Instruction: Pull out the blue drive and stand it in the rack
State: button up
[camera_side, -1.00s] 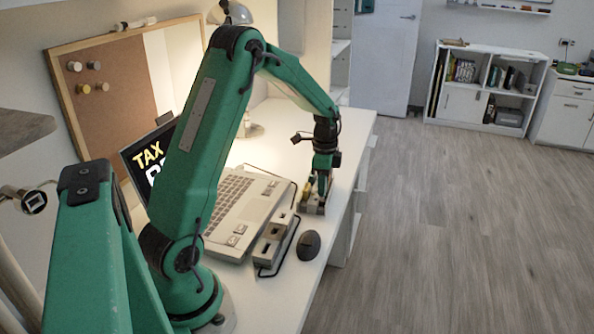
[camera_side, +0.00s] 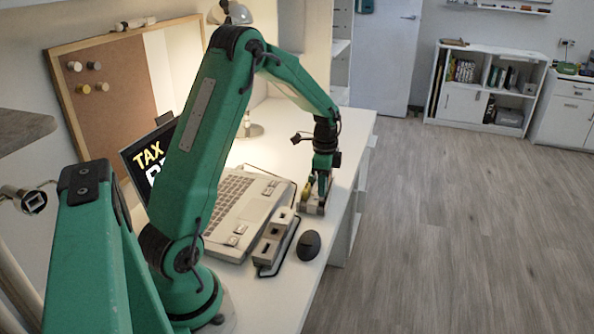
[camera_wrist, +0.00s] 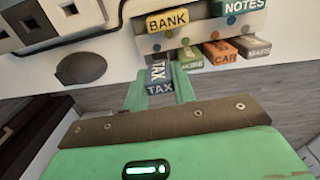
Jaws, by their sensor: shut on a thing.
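My gripper (camera_side: 318,188) is at the far end of the desk's front side, low over a pale rack (camera_side: 315,208). In the wrist view my gripper (camera_wrist: 159,92) is shut on the blue drive (camera_wrist: 160,76), labelled TAX, with a green finger on each side. The drive is at the left end of the near row of the rack (camera_wrist: 187,38), beside a green HOME drive (camera_wrist: 190,63). I cannot tell how deep it sits or whether it touches the rack floor.
The rack also holds a yellow BANK drive (camera_wrist: 167,19), a teal NOTES drive (camera_wrist: 243,6), an orange CAR drive (camera_wrist: 222,53) and a grey MAPS drive (camera_wrist: 253,47). A grey port hub (camera_side: 272,243), a dark mouse (camera_side: 308,245) and a laptop (camera_side: 245,215) are nearby.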

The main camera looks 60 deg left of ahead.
jog(key=shift+f, duration=1.4)
jog(key=o, duration=1.1)
jog(key=shift+r, duration=3.95)
